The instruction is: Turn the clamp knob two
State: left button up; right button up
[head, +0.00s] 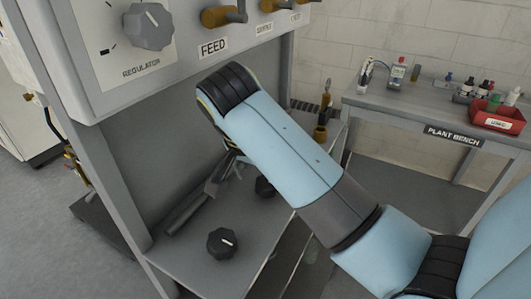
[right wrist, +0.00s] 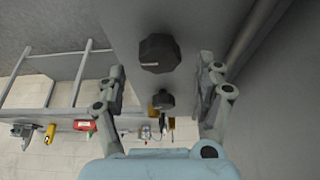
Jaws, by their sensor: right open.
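Two dark faceted knobs stand on the grey shelf under the panel; no number shows on either. The front knob (head: 222,243) has a white mark on top and stands clear in the head view. The rear knob (head: 265,187) is partly hidden by my right arm. In the right wrist view a larger knob (right wrist: 160,52) with a pale mark and a smaller knob (right wrist: 165,100) lie along the gap between the fingers. My right gripper (right wrist: 163,82) is open and empty, its fingers apart and touching neither knob. It is largely hidden behind its arm in the head view. My left gripper is out of view.
The panel (head: 213,48) with a regulator knob (head: 149,26) and brass valves overhangs the shelf. The plant bench (head: 420,101) with bottles and a red bin (head: 497,117) stands at right.

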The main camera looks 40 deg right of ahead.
jog(key=v, duration=0.4)
dwell(0.5)
